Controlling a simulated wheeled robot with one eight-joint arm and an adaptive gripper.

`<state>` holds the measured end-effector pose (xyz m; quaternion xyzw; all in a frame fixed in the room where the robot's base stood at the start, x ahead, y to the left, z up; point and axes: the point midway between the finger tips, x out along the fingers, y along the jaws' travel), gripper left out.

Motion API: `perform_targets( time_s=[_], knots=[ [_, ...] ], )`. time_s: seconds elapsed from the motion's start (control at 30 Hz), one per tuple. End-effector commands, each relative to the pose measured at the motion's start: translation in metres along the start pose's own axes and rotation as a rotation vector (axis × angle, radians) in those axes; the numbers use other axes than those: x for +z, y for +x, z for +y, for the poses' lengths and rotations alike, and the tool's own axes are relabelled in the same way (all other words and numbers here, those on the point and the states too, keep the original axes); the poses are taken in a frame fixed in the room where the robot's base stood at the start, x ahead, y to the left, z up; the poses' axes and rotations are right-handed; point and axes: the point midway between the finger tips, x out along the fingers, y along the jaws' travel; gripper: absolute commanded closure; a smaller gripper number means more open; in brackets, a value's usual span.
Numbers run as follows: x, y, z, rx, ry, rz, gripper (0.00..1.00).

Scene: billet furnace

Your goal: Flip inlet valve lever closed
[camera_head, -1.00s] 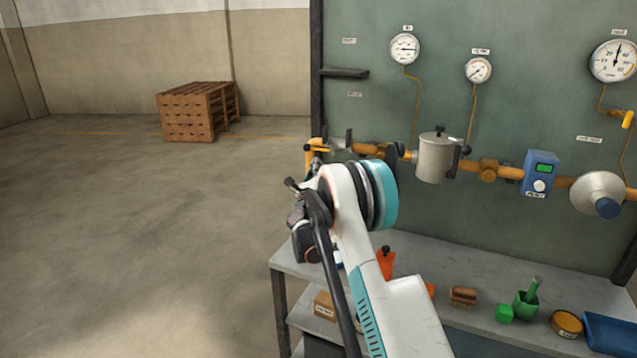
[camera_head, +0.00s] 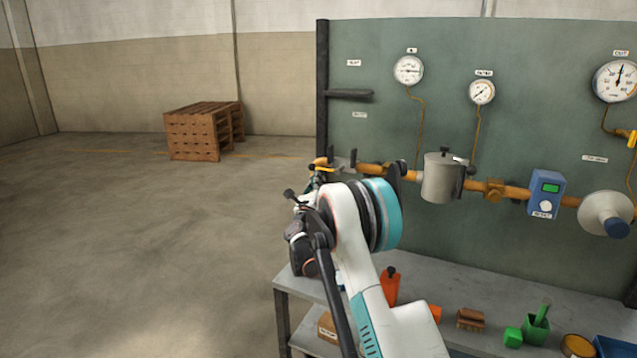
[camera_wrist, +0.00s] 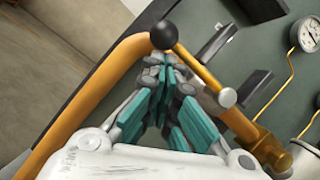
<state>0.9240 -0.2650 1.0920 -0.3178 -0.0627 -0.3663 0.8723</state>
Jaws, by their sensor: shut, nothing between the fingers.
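In the wrist view a lever with a black ball knob (camera_wrist: 164,34) shows at top centre. Its yellow bar (camera_wrist: 200,70) runs down to the right, to a grey round end beside the pipe. My gripper (camera_wrist: 165,60) has its teal fingers together and empty, with the tips just below the knob in the picture. Whether they touch it I cannot tell. The orange pipe (camera_wrist: 95,95) bends around on the left. In the head view my arm hides most of the gripper, near the left end of the pipe (camera_head: 322,163).
A grey filter pot (camera_head: 440,180), a blue meter (camera_head: 545,193) and gauges (camera_head: 408,70) are on the green panel (camera_head: 440,45) to the right. A bench (camera_head: 470,288) with tools stands below. A pallet stack (camera_head: 200,135) is at the back left; the floor there is clear.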

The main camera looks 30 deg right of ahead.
Motion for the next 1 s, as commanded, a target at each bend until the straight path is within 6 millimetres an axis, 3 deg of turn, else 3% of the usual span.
perform_targets(
  time_s=[0.53, 1.0],
  knots=[
    [0.011, 0.004, 0.0, -0.052, 0.123, 0.0, 1.0],
    [0.039, 0.016, -0.011, -0.215, 0.497, -0.001, 1.0]
  ],
)
